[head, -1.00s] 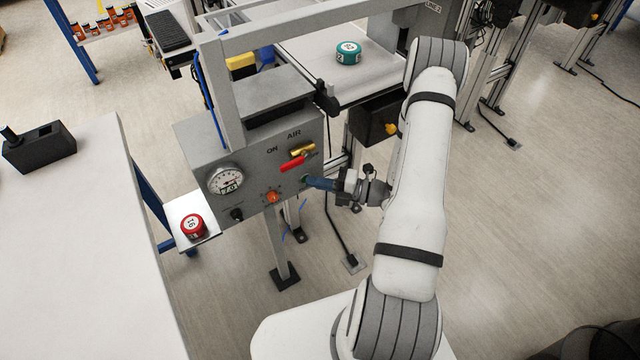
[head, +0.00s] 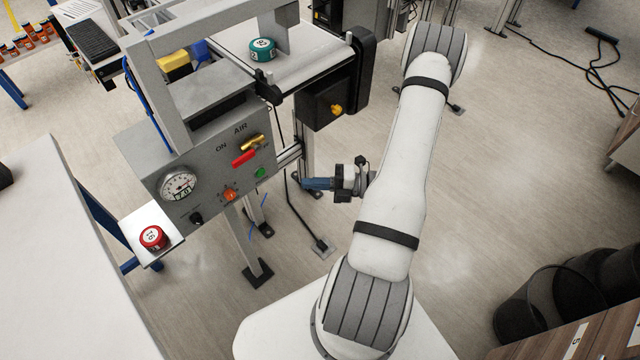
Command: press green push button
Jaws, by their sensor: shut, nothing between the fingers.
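The green push button (head: 261,173) is on the front face of the grey control box (head: 182,160), at its lower right. It sits below the red valve handle (head: 244,157) and to the right of an orange knob (head: 230,195). My gripper (head: 306,184) is shut and empty, its blue fingers pointing left toward the box. In the picture a gap separates the fingertips from the button, and the button is in plain view.
A gauge (head: 179,186) and a black knob (head: 196,218) are also on the panel. A conveyor (head: 300,65) carries a teal can (head: 262,49). A black motor box (head: 327,104) hangs above my gripper.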

